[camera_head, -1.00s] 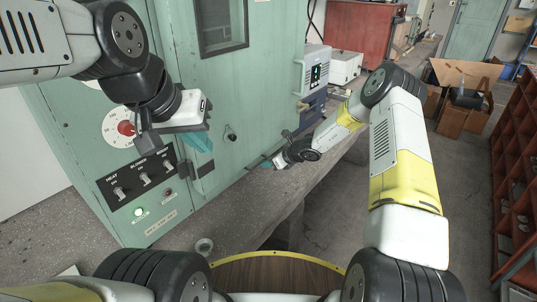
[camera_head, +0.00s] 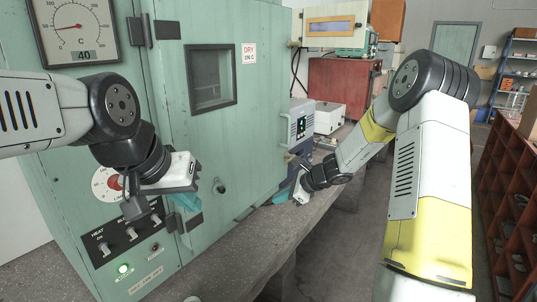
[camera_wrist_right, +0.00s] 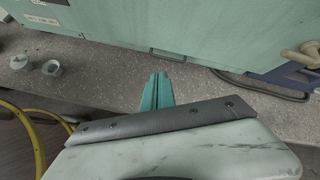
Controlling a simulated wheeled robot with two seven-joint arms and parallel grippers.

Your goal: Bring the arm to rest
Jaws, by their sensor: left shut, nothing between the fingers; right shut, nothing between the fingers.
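My left arm (camera_head: 60,112) reaches in from the left in the head view. Its gripper (camera_head: 187,202) hangs in front of the green oven cabinet (camera_head: 235,140), near the red knob and the switches, with its teal fingers together and empty. Whether it touches the cabinet is unclear. My right arm (camera_head: 430,175) is bent, with its elbow high at the right. Its gripper (camera_head: 280,197) is over the concrete bench (camera_head: 245,250), beside the cabinet. In the right wrist view, the teal fingers of the right gripper (camera_wrist_right: 157,90) are closed together, with nothing between them.
A grey-blue device (camera_head: 300,127) and a white box (camera_head: 328,118) stand farther along the bench. A red shelf (camera_head: 503,200) stands at right, across open floor (camera_head: 350,235).

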